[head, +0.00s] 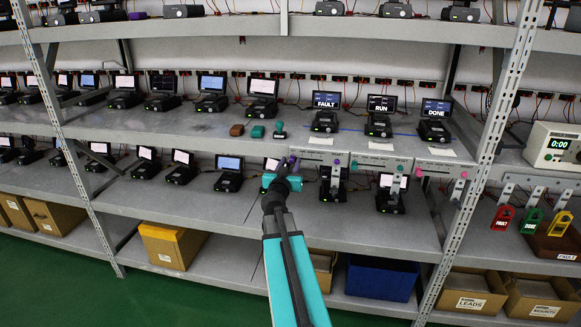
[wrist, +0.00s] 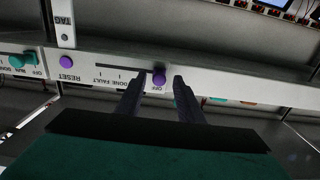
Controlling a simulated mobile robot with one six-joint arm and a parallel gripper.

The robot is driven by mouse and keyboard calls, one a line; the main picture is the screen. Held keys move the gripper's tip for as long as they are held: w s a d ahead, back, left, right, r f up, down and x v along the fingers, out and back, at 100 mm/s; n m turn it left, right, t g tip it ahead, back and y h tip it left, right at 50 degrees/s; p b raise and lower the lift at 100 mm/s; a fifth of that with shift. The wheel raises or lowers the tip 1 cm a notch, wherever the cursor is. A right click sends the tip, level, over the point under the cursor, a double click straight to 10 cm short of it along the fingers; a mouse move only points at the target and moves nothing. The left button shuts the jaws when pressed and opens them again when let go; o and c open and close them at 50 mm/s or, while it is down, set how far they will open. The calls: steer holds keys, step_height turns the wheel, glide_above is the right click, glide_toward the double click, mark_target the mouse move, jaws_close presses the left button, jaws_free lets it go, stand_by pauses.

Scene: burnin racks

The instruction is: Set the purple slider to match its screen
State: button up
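The purple slider knob (wrist: 158,77) sits at the end of its slot by the OFF label in the upside-down wrist view. It also shows at the left end of its white panel (head: 318,155) in the head view. A round purple RESET button (wrist: 67,62) is at the panel's other end. The screen above this panel (head: 326,100) reads FAULT. My gripper (wrist: 159,77) is open, with one dark finger on each side of the knob. Whether either finger touches it, I cannot tell.
A panel with teal controls (head: 380,163) and one with pink controls (head: 440,169) sit to the right, below screens reading RUN (head: 381,104) and DONE (head: 435,108). A metal rack post (head: 490,130) stands right of the panels.

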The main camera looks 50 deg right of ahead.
steer(key=shift+s+d, duration=0.1)
jaws_close()
steer(key=shift+s, duration=0.1)
